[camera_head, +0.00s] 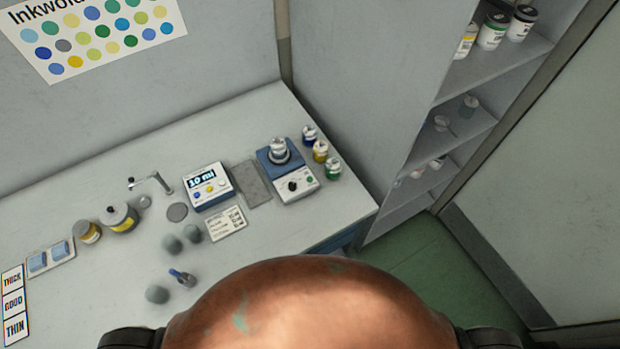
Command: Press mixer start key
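The mixer (268,160) stands near the right end of the bench, with a blue body and a pale front panel (301,190). A lidded pot (279,148) sits on its top. The panel carries a black knob (292,186) and a small green key (309,180) to the right of it. Any lettering on the panel is too small to read. Neither of my grippers shows in this view. A large copper-coloured rounded shape (310,305) fills the bottom middle and hides the bench front there.
Left of the mixer are a grey pad (252,184) and a dispenser (208,186) reading "10 ml". Small blue, yellow and green jars (320,151) stand right of the mixer. A card (227,223) lies in front. Shelves (490,65) stand at the right.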

